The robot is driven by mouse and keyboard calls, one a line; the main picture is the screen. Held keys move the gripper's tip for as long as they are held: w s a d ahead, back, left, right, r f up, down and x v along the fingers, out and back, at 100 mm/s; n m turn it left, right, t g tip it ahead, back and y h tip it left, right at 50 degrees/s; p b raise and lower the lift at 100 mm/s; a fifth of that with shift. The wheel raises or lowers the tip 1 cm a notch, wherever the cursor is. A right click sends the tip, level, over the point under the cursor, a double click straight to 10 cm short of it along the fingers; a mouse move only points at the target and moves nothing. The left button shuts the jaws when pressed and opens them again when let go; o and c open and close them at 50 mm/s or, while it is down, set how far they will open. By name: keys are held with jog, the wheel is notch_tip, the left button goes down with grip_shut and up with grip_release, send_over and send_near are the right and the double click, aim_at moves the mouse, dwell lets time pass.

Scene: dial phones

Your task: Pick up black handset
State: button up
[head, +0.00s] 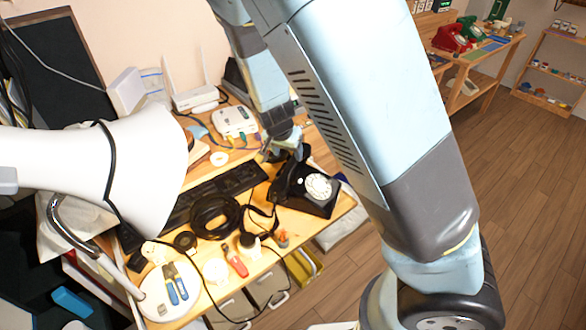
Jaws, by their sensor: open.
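A black dial phone (322,208) with a white dial sits near the right front edge of the cluttered desk. Its black handset (291,168) appears to lie across the upper back of the phone; black against black, its outline is hard to make out. My gripper (268,152) points down just behind and to the left of the handset, with its jaws open. It looks empty. Whether a finger touches the handset cannot be told from this view. My own arm covers the area to the right of the phone.
A black keyboard (228,184), a coiled black cable (214,214) and a red-handled tool (236,262) lie left of the phone. A white router (195,98) and a white box (235,121) stand behind. A white lamp (130,165) fills the left. Red (449,37) and green (468,27) phones stand far off.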

aim_at(292, 163)
jog(key=shift+x, duration=4.75)
jog(key=shift+w, duration=0.1)
jog(key=shift+c, duration=0.4)
